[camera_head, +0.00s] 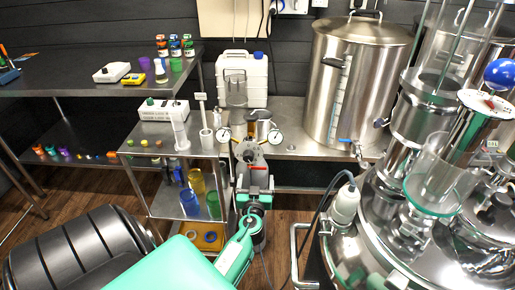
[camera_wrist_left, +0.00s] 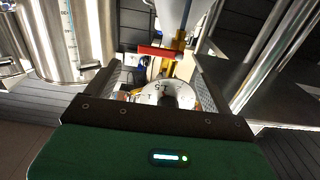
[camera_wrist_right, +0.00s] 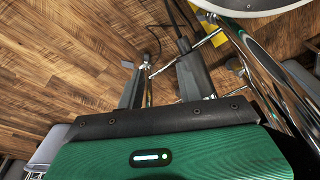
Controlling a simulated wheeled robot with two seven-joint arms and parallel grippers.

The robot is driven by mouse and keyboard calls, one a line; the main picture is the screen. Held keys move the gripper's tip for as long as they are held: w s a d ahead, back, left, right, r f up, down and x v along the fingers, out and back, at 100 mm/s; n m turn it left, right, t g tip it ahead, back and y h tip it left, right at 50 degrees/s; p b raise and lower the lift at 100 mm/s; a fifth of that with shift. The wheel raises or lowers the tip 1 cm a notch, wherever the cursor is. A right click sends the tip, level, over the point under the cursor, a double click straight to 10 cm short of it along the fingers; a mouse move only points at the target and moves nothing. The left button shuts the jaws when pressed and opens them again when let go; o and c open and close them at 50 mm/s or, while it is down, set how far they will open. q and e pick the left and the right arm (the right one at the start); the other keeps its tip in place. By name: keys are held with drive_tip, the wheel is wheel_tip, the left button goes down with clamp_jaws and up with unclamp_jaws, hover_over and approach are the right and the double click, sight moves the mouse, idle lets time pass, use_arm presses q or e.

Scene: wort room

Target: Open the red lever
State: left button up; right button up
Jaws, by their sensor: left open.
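The red lever (camera_wrist_left: 158,52) is a short flat red bar in the left wrist view, lying crosswise by a brass-coloured fitting. My left gripper (camera_wrist_left: 155,66) is open, with one finger on each side and the lever near the gap between the fingertips. I cannot tell whether it touches. In the head view, a small patch of red (camera_head: 258,168) shows at my left gripper (camera_head: 253,165), below two round gauges; the fingers partly hide what is there. My right gripper (camera_wrist_right: 156,55) is open over the wooden floor, with nothing seen between its fingers. It is out of the head view.
A large steel kettle (camera_head: 352,80) and a white jug (camera_head: 242,85) stand on the bench behind. A steel shelf cart (camera_head: 165,150) with glassware is left of my left gripper. Shiny vessels (camera_head: 425,225) and a curved handle (camera_head: 296,250) crowd the right.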

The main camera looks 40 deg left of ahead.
sight(257, 167)
use_arm(q)
drive_tip(key=x, duration=0.5)
drive_tip(key=shift+w+a+p, duration=0.25)
drive_tip(key=shift+w+p, duration=0.05)
drive_tip(key=shift+p, duration=0.1)
use_arm(e)
drive_tip(key=f, duration=0.3)
drive_tip(key=shift+s+d+f, duration=0.15)
drive_tip(key=shift+s+f, duration=0.2)
use_arm(q)
drive_tip(key=shift+c, duration=0.4)
drive_tip(key=c, duration=0.9)
